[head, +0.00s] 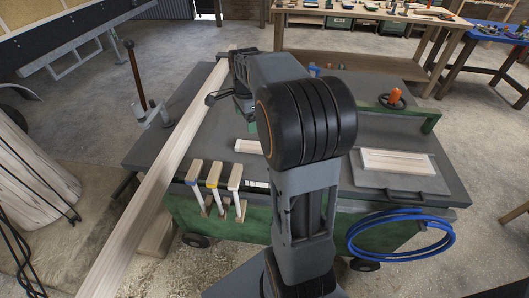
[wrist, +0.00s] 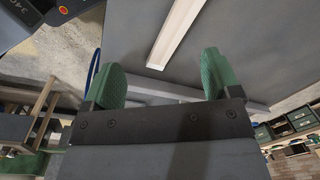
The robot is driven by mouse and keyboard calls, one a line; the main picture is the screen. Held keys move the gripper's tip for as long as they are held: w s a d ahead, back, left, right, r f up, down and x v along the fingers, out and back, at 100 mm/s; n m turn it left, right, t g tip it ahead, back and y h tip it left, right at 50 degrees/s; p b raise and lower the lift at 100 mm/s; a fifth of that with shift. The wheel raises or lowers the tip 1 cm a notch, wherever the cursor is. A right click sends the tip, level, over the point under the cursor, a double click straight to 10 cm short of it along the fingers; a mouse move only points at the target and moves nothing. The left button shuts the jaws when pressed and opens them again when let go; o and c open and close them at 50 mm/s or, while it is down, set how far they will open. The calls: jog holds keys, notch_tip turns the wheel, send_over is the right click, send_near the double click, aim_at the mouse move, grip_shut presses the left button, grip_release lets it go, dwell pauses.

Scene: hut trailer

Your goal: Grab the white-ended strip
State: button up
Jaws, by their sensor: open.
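Three pale wooden strips poke out at the front edge of the grey-topped green cart in the head view. They have a blue band (head: 191,182), a yellow band (head: 212,184) and a whitish band (head: 233,186); the whitish one is the rightmost. My gripper (wrist: 163,64) is open and empty in the wrist view, with green finger pads. A pale wooden piece (wrist: 176,32) lies on the grey surface beyond the fingers; I cannot tell which piece it is.
A long plank (head: 150,195) slants across the cart's left side. A short pale piece (head: 247,146) lies beside my arm. A panel with pale wood (head: 398,162) lies on the right, above a blue hose (head: 400,236). Benches (head: 385,22) stand behind.

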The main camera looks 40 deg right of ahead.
jog(key=w+d+f+m, duration=0.1)
jog(key=d+f+m, duration=0.1)
jog(key=f, duration=0.2)
jog(key=w+d+f+m+b, duration=0.1)
jog(key=d+f+m, duration=0.1)
jog(key=d+f, duration=0.1)
jog(key=w+d+f+m+g, duration=0.1)
jog(key=d+f+m, duration=0.1)
jog(key=f, duration=0.3)
jog(key=shift+w+d+m, duration=0.15)
jog(key=shift+d+m, duration=0.05)
jog(key=shift+m, duration=0.3)
jog(key=shift+a+f, duration=0.1)
jog(key=shift+f, duration=3.2)
jog(key=c, duration=1.1)
